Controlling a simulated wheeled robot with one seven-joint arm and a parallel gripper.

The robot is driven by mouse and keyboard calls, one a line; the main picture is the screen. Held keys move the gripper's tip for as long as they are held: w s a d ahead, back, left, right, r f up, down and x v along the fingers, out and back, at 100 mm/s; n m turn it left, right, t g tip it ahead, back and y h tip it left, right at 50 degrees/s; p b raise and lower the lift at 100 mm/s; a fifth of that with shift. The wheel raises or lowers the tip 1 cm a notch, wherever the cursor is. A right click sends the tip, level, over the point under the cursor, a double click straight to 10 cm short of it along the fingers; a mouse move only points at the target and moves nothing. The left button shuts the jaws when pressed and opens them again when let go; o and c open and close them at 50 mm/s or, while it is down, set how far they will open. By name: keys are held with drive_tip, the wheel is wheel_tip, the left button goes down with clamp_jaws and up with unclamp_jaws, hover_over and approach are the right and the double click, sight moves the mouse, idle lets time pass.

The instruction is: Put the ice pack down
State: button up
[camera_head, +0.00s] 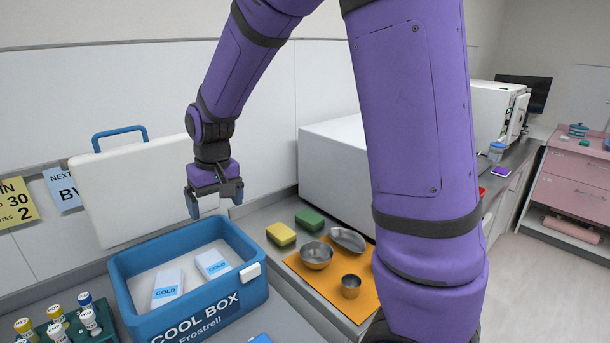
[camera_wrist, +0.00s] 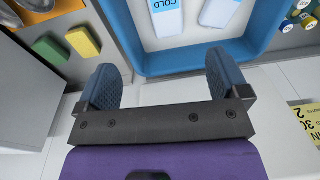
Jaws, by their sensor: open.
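The open blue cool box (camera_head: 196,318) stands on the counter at lower left in the head view. Two white ice packs with blue COLD labels lie inside it, a left one (camera_head: 168,284) and a right one (camera_head: 211,263). Both also show in part at the top of the wrist view, one with its label (camera_wrist: 166,20) and one beside it (camera_wrist: 219,11). My gripper (camera_head: 215,199) is open and empty, above the back side of the box and apart from both packs. In the wrist view the box rim (camera_wrist: 180,64) passes near the fingertips.
The white lid (camera_head: 140,190) stands upright behind the box. A rack of capped vials (camera_head: 58,325) is at left. Yellow (camera_head: 281,234) and green (camera_head: 310,219) sponges and an orange mat (camera_head: 322,290) with metal bowls are at right. A large white unit (camera_head: 335,165) stands behind them.

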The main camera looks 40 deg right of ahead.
drive_tip(key=s+d+r+t, duration=0.2)
drive_tip(key=s+r, duration=0.5)
drive_tip(key=s, duration=0.5)
drive_tip(key=s+d+r+t, duration=0.2)
drive_tip(key=s+r, duration=0.5)
drive_tip(key=s, duration=0.6)
drive_tip(key=shift+d, duration=0.6)
drive_tip(key=shift+w, duration=0.1)
